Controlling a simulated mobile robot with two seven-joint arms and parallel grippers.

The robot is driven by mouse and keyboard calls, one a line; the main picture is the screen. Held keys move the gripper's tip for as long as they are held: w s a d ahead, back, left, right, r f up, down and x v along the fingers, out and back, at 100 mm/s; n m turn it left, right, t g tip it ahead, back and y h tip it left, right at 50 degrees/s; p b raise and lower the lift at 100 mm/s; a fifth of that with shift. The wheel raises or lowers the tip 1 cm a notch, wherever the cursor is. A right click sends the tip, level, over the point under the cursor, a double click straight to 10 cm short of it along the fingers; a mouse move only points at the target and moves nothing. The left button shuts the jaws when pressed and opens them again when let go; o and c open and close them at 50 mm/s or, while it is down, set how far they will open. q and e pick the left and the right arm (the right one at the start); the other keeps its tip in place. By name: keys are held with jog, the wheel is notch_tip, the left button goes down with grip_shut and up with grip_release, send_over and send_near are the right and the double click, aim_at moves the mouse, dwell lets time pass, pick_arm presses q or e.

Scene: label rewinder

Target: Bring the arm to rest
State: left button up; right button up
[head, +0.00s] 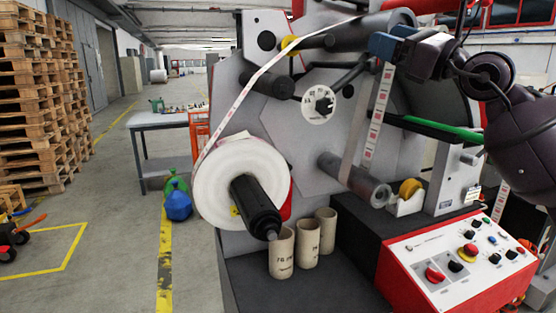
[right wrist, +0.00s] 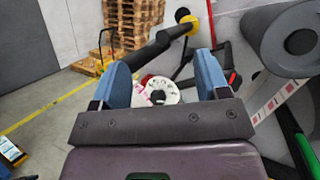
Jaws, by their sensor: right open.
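My right arm (head: 530,130) comes in from the right, raised in front of the upper right of the label rewinder (head: 285,130). Its right gripper (head: 381,44) points left, with blue fingers near the upper dark roller (head: 365,32). In the right wrist view the two blue fingers of the right gripper (right wrist: 163,62) stand wide apart with nothing between them. Beyond the gap is the white round dial (right wrist: 160,91) with a black knob, on the machine's face. I cannot tell whether the fingers touch the roller. My left gripper is not in view.
A label roll (head: 222,178) sits on the rewinder's left spindle, its web running up over the rollers. Cardboard cores (head: 307,243) stand on the dark ledge. A red-edged control panel (head: 455,258) is at lower right. Pallets (head: 38,95) and open floor lie left.

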jog(key=s+d+f+n+t+h, duration=0.15)
jog(key=f+n+h, duration=0.25)
jog(key=f+n, duration=0.85)
jog(key=s+d+f+n+t+h, duration=0.15)
jog(key=f+n+h, duration=0.25)
jog(key=f+n, duration=0.85)
jog(key=s+d+f+n+t+h, duration=0.1)
jog(key=d+f+n+t+h, duration=0.2)
jog(key=f+n, duration=0.95)
jog(key=s+f+m+g+h, duration=0.25)
jog(key=s+f+m, duration=0.25)
jog(key=f, duration=0.5)
jog(key=s+f+m+g+h, duration=0.1)
jog(key=s+f+m+g, duration=0.3)
jog(key=f, duration=0.6)
jog(key=s+f+m+g, duration=0.1)
jog(key=s+f+m, duration=0.1)
jog(key=s+f, duration=0.5)
jog(key=s+d+f+m+g+h, duration=0.1)
jog(key=s+f+m+g, duration=0.1)
jog(key=s+f, duration=0.6)
jog(key=s, duration=0.6)
